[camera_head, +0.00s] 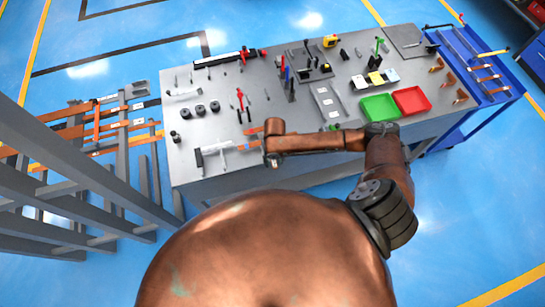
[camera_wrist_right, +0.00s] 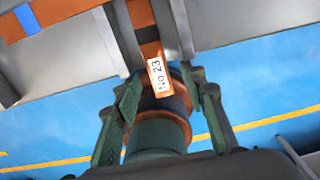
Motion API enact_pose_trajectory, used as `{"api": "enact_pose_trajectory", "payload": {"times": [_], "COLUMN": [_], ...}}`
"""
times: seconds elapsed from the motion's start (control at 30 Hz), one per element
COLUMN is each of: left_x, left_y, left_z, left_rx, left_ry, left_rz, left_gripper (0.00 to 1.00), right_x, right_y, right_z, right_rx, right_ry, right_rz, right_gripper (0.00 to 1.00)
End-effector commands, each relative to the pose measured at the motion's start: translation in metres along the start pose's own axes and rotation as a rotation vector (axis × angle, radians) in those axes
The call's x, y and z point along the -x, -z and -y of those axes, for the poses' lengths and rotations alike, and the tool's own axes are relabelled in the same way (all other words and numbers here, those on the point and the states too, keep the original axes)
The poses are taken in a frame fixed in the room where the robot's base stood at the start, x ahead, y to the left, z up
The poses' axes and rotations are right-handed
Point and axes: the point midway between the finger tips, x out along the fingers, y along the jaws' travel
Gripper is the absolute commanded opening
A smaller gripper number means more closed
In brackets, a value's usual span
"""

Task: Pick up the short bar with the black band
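My right gripper (camera_wrist_right: 165,80) has its two green fingers spread in the right wrist view, one on each side of an orange bar end with a white label "No 23" (camera_wrist_right: 160,75). Gaps show between the fingers and the bar. The fingers are hardly distinguishable there. My left gripper is not in view.
A green tray (camera_head: 380,107) and a red tray (camera_head: 412,101) stand near my right arm. Several tools and black cylinders (camera_head: 200,109) are on the table. A rack of labelled orange bars (camera_head: 97,125) stands left; a blue cart (camera_head: 475,65) stands right.

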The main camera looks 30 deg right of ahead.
Motion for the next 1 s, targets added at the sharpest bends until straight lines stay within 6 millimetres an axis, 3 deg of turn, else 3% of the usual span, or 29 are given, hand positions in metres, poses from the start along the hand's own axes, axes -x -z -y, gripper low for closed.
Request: {"api": "enact_pose_trajectory", "payload": {"times": [0.4,1.0], "left_x": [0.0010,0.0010], "left_y": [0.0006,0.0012], "left_z": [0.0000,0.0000], "left_rx": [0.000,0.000], "left_ry": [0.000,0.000], "left_rz": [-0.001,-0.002], "left_gripper": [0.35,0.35], "right_x": [-0.0022,-0.0021], "right_y": [-0.0002,-0.0002], "right_z": [0.0000,0.0001], "right_rx": [0.000,0.000], "right_ry": [0.000,0.000], "right_rz": [0.000,0.000], "right_gripper": [0.38,0.00]}}
